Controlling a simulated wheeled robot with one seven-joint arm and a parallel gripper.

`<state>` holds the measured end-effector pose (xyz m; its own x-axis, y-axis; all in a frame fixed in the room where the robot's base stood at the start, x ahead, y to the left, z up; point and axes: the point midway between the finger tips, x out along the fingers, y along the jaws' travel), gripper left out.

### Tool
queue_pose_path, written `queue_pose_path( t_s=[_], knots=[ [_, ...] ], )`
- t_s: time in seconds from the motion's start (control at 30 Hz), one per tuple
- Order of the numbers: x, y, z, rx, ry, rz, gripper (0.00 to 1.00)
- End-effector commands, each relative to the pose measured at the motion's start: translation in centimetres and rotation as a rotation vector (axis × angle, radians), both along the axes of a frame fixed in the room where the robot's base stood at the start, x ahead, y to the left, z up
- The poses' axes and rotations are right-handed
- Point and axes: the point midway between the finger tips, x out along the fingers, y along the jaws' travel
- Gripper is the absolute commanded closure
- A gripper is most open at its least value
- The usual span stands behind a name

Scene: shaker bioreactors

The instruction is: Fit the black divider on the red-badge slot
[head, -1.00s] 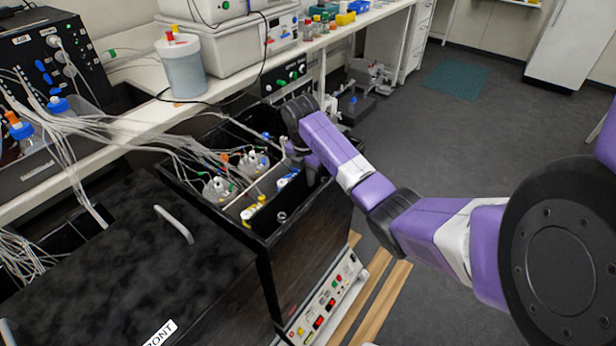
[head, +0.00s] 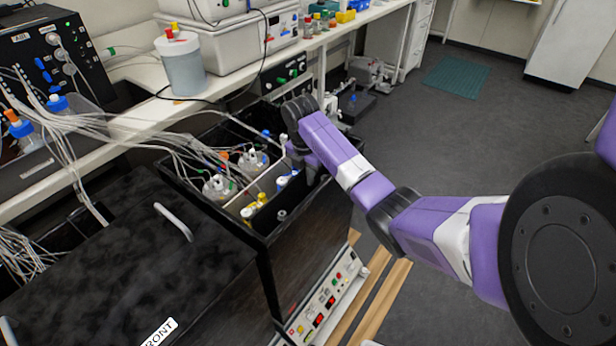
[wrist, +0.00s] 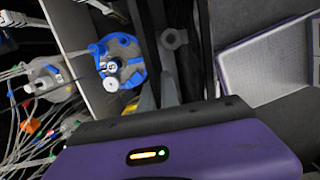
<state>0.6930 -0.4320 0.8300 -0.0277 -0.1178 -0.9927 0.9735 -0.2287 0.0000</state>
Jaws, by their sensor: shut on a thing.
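My gripper (wrist: 158,92) shows at the lower middle of the wrist view, with two grey fingers shut on a narrow black piece. The black divider (wrist: 152,42) appears to be this dark upright strip between the fingers; its lower end is hidden by my wrist housing. In the head view my gripper reaches down into the right end of the open black shaker box (head: 320,218), and its fingertips are hidden there. I cannot make out the red-badge slot in either view.
A blue-collared vessel (wrist: 118,62) stands left of my fingers, and a grey ring (wrist: 174,39) lies just right. Yellow-capped bottles (head: 257,202) and tubed vessels (head: 218,186) crowd the box. A black lid (head: 130,255) covers the near left. Floor (head: 440,140) is open at right.

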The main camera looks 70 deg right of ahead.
Motion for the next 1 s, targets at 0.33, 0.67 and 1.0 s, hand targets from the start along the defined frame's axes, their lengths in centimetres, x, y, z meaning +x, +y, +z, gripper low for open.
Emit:
queue_pose_path(
  t_s=[0.33, 0.67, 1.0],
  knots=[
    [0.0, 0.0, -1.0, 0.000, -0.001, 0.000, 1.00],
    [0.0, 0.0, -1.3, 0.000, 0.000, 0.000, 1.00],
    [0.0, 0.0, -1.6, 0.000, 0.000, 0.000, 1.00]
  ],
)
